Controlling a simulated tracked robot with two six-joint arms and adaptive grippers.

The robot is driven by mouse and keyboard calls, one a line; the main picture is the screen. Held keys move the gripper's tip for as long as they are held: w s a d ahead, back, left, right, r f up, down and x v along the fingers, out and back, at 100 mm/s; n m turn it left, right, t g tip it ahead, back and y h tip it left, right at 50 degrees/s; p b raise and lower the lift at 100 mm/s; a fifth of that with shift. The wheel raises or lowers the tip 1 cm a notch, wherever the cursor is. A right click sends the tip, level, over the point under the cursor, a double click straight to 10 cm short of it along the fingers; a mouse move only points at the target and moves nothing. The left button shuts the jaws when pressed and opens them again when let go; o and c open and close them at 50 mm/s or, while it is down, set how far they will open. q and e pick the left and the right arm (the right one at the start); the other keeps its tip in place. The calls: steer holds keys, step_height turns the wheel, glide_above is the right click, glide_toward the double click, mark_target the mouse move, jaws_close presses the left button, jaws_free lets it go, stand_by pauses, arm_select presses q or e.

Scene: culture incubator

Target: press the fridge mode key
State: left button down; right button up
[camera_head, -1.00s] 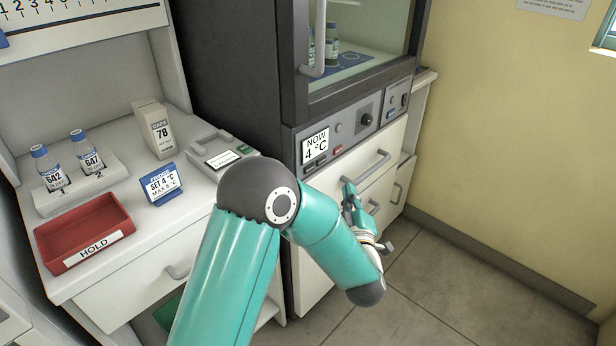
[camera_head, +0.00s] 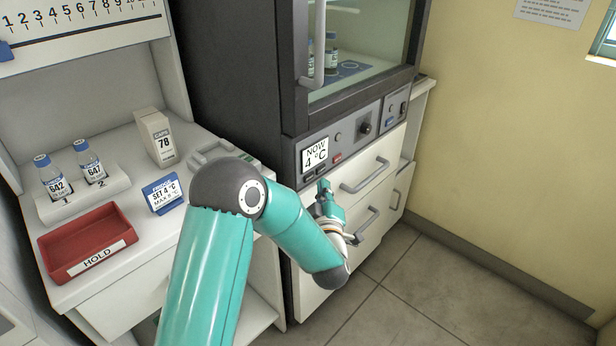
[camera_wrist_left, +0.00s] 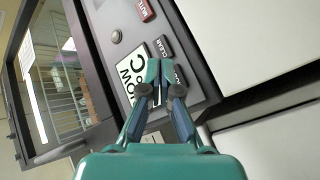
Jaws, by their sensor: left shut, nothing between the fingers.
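The fridge (camera_head: 300,60) has a control panel with a display (camera_head: 315,155) reading "NOW 4 °C". Two dark keys sit under the display. In the left wrist view one reads CLEAR (camera_wrist_left: 163,47); the label of the other dark key (camera_wrist_left: 180,76) is mostly hidden behind my fingers. My left gripper (camera_head: 323,185) is shut and empty, with its tips just in front of the panel by these keys. The left wrist view shows its fingertips (camera_wrist_left: 160,64) together, overlapping the display edge and the partly covered key. I cannot tell whether they touch. My right gripper is not in view.
A red MUTE key (camera_wrist_left: 145,10) and a knob (camera_head: 365,126) are on the same panel. Drawer handles (camera_head: 366,175) stick out below. The counter at left holds a red HOLD tray (camera_head: 60,262), a blue set-point card (camera_head: 162,195) and vials (camera_head: 52,178). Open floor lies at right.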

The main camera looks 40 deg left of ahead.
arm_select(q)
steer(key=shift+a, duration=0.6)
stand_by(1.1)
steer(key=shift+a+b, duration=0.2)
steer(key=shift+b, duration=0.2)
steer(key=shift+a, duration=0.2)
steer(key=shift+a+b, duration=0.4)
steer(key=shift+b, duration=0.05)
steer(key=shift+d, duration=0.1)
stand_by(0.4)
steer(key=shift+d+b, duration=0.45)
steer(key=shift+d, duration=0.3)
